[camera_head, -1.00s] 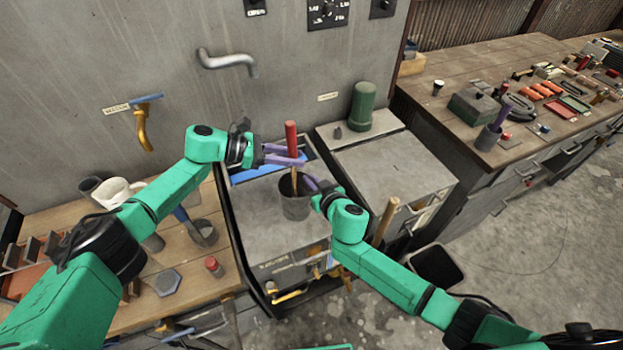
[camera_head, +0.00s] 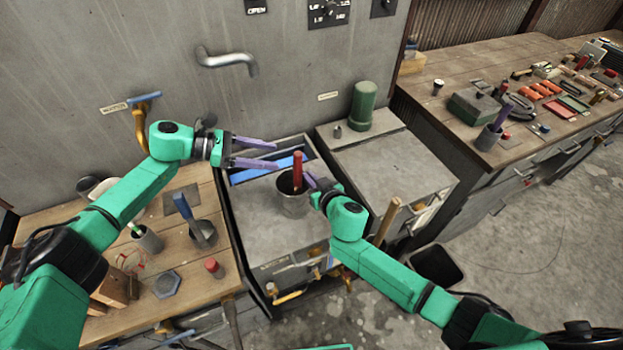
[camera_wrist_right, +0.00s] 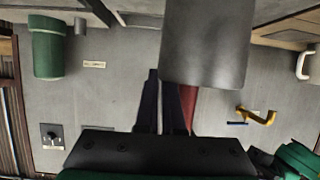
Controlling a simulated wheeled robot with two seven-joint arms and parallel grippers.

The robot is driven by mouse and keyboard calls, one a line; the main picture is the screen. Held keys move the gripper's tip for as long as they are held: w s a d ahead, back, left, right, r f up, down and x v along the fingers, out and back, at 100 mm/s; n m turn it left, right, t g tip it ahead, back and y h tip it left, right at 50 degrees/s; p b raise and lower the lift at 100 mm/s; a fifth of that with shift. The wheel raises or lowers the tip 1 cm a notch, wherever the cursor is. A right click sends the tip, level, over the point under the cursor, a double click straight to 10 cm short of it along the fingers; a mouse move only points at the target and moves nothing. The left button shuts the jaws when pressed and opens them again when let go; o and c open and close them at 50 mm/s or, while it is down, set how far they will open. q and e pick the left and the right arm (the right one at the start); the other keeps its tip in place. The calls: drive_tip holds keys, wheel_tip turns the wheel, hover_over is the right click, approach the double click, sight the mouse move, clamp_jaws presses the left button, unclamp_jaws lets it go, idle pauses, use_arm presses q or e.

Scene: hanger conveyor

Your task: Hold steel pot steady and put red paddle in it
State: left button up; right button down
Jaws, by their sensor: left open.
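The steel pot (camera_head: 292,203) stands on the grey top of the middle cabinet. The red paddle (camera_head: 297,172) is in the pot, its red handle standing up above the rim; its lower end is hidden inside. My right gripper (camera_head: 311,181) is at the pot's right rim, its narrow-set purple fingers shut on the wall. In the right wrist view, which is upside down, the pot (camera_wrist_right: 207,45) hides part of one finger, and the paddle (camera_wrist_right: 190,104) shows beyond the rim. My left gripper (camera_head: 277,154) is open and empty, behind and left of the paddle, apart from it.
A blue-edged recess (camera_head: 262,172) lies behind the pot. A green cylinder (camera_head: 363,105) stands on the right cabinet. The wooden bench (camera_head: 185,255) at left holds cups, a hexagonal piece and a red-capped item. A wooden handle (camera_head: 386,222) sticks up right of the pot.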

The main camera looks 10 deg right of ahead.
drive_tip(key=shift+s+f, duration=0.2)
drive_tip(key=shift+f, duration=0.2)
use_arm(q)
drive_tip(key=shift+s+a+r, duration=0.1)
drive_tip(key=shift+a+r, duration=0.3)
drive_tip(key=shift+a, duration=0.05)
use_arm(e)
drive_tip(key=shift+f, duration=0.1)
drive_tip(key=c, duration=1)
unclamp_jaws()
drive_tip(key=shift+o, duration=0.2)
drive_tip(key=shift+w, duration=0.1)
drive_tip(key=shift+d, duration=0.1)
drive_tip(key=v, duration=1.2)
